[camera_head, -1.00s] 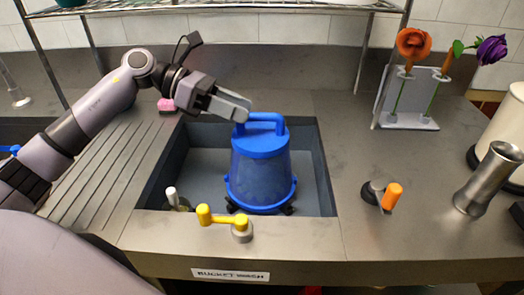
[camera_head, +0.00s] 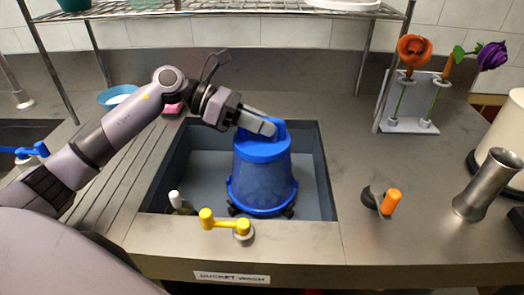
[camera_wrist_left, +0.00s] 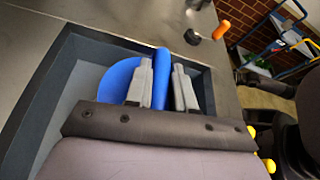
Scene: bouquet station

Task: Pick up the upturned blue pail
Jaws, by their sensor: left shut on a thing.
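The upturned blue pail (camera_head: 262,180) stands in the sink basin, its base up, with a raised handle bar (camera_head: 279,130) on top. It rests on a dark footed stand or nozzles. My left gripper (camera_head: 268,128) reaches in from the left and is shut on the pail's handle. In the left wrist view the blue bar (camera_wrist_left: 161,78) stands between the two grey fingers, with the pail's round blue top (camera_wrist_left: 117,82) beside it. My right gripper is not in view.
The sink basin (camera_head: 315,185) surrounds the pail. A yellow lever (camera_head: 225,221) sits on the front edge, an orange-handled one (camera_head: 390,201) to the right. A flower rack (camera_head: 412,124) and metal vase (camera_head: 483,185) stand at right. A wire shelf (camera_head: 215,14) hangs above.

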